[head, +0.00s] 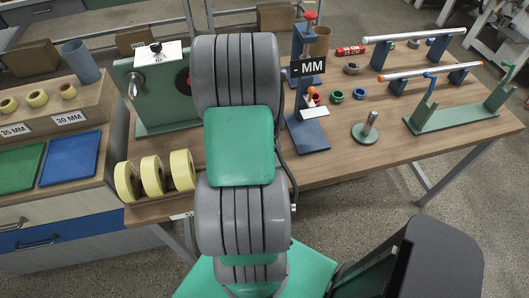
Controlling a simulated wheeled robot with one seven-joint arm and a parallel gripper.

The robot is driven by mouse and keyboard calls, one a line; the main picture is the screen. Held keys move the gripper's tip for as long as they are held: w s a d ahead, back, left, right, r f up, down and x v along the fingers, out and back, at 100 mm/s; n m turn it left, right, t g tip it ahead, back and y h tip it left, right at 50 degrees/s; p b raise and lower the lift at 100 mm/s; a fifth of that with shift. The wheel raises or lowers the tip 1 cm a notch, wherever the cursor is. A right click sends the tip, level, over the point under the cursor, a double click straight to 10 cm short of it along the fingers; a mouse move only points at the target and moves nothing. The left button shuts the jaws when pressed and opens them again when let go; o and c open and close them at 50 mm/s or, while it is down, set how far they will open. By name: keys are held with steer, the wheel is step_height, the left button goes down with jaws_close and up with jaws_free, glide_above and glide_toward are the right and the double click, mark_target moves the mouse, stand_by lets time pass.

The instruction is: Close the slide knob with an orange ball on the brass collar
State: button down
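A blue stand (312,135) with a tall post stands on the wooden table, right of my arm. A small orange ball (311,90) shows low on its front, just below a dark "- MM" sign, with a small red and pale part (314,99) beneath it. I cannot make out a brass collar or how far the slide is closed. A red knob (310,15) tops the post. My grey ribbed arm with green covers fills the middle of the head view. My gripper does not show.
Right of the stand are green and blue rings (337,97), a small round-based post (370,128) and a green rack (460,116) under long tubes. Left of my arm are a green machine (165,90) and yellow tape rolls (154,175). Bare table lies right of the stand's base.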

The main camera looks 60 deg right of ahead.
steer(key=shift+w+a, duration=0.75)
stand_by(0.4)
steer(key=shift+s+d+r+p, duration=0.15)
steer(key=shift+r+p, duration=0.05)
steer(key=shift+r, duration=0.35)
steer(key=shift+s+d+r+p, duration=0.15)
steer(key=shift+r, duration=0.35)
steer(key=shift+s+d+r+p, duration=0.15)
steer(key=shift+r+p, duration=0.05)
steer(key=shift+r, duration=0.35)
steer(key=b+v, duration=0.1)
steer(key=v, duration=0.6)
steer(key=shift+w+r+b, duration=0.1)
steer(key=shift+r+b, duration=0.15)
steer(key=shift+b, duration=0.05)
